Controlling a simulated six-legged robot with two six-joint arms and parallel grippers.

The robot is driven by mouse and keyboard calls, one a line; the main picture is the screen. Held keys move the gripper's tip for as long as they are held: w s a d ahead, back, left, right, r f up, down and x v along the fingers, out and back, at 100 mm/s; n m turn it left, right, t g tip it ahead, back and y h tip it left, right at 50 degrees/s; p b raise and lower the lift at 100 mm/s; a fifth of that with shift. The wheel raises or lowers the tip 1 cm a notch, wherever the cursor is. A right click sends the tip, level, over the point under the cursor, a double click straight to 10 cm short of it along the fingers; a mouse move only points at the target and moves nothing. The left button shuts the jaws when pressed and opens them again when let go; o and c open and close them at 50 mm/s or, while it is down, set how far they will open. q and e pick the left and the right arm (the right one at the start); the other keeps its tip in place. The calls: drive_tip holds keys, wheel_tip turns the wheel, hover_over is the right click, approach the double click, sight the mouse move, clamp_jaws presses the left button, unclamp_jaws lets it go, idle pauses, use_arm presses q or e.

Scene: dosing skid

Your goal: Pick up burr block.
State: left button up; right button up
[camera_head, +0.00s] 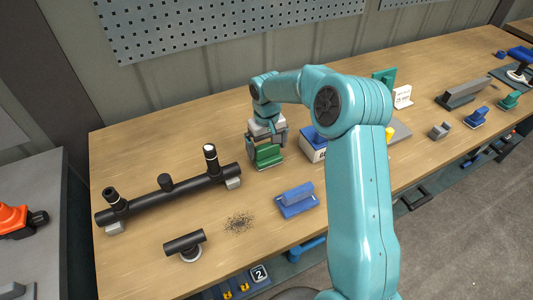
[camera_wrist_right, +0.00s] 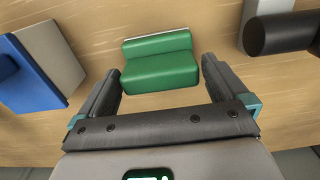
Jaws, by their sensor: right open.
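A green stepped block (camera_head: 267,155), seemingly the burr block, sits on the wooden bench below my right gripper (camera_head: 266,138). In the right wrist view the green block (camera_wrist_right: 160,62) lies between the two dark fingers of my right gripper (camera_wrist_right: 162,78), with a pale strip along its far edge. The fingers are open, with bench visible between each finger and the block, so it is not gripped. My left gripper is not in view.
A long black pipe (camera_head: 165,193) on grey supports lies to the left. A blue block (camera_head: 297,200) is in front, and a blue and white box (camera_head: 313,146) stands close on the right. Dark specks (camera_head: 239,222) and a black T-shaped piece (camera_head: 184,243) lie nearer the front edge.

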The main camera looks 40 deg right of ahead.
sight(267, 145)
wheel_tip(267, 145, down, 2)
drive_tip(key=c, duration=0.9)
drive_tip(key=shift+r, duration=0.1)
wheel_tip(267, 145, up, 20)
drive_tip(key=shift+p, duration=0.35)
drive_tip(key=o, duration=0.4)
drive_tip(key=shift+c, duration=0.7)
